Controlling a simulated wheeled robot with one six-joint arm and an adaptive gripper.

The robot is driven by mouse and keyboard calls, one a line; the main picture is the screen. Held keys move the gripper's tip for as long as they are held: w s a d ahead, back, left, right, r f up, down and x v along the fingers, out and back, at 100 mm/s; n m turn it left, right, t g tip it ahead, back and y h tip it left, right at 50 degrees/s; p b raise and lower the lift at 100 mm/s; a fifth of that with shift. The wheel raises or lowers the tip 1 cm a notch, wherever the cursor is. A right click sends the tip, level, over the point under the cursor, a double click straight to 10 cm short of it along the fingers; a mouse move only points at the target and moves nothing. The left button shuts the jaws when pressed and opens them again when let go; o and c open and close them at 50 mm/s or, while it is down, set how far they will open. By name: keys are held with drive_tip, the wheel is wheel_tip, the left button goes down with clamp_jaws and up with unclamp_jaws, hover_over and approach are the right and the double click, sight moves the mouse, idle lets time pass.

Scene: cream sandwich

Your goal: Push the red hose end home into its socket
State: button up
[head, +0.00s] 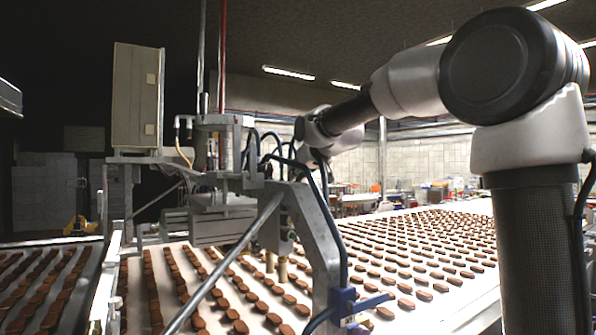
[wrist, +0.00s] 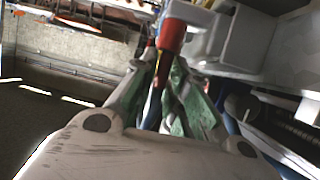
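In the wrist view, the red hose end (wrist: 172,36) is a short red cylinder at the fingertips of my gripper (wrist: 166,62). The green-padded fingers converge from both sides and look shut on its lower part. A dark strand, blue and red in places, runs back between the fingers. The far end of the red piece meets a pale grey part (wrist: 192,13), which may be the socket; its opening is hidden, so I cannot tell how deep the red end sits. In the head view, my gripper and the red hose end are hidden behind the machine frame.
A grey metal machine frame (head: 316,235) with blue hoses stands over a white conveyor (head: 455,305) carrying rows of brown biscuits. A tall beige cabinet (head: 137,97) stands at left. In the wrist view, a pale grey housing (wrist: 232,35) is close on the right.

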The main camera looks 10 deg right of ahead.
drive_tip(key=shift+o, duration=0.9)
drive_tip(key=shift+f, duration=0.15)
drive_tip(key=shift+s, duration=0.1)
drive_tip(key=v, duration=1.1)
drive_tip(key=shift+s+d+r, duration=0.15)
drive_tip(key=shift+s+r, duration=0.05)
drive_tip(key=shift+s, duration=0.15)
drive_tip(key=s+d+f+m+g+h, duration=0.1)
drive_tip(key=s+d+f+g, duration=0.2)
drive_tip(key=s+f, duration=0.6)
drive_tip(key=s+d+f+g+h, duration=0.1)
drive_tip(key=s+d+f+g, duration=0.2)
drive_tip(key=s+f, duration=0.7)
drive_tip(key=s+d+f+m+g+h, duration=0.1)
drive_tip(key=s+d+f+g, duration=0.2)
drive_tip(key=s+d+f, duration=0.3)
drive_tip(key=s+f, duration=0.4)
drive_tip(key=s, duration=0.4)
drive_tip(key=shift+d+f+m, duration=0.15)
drive_tip(key=shift+f+m, duration=0.1)
drive_tip(key=shift+m, duration=0.05)
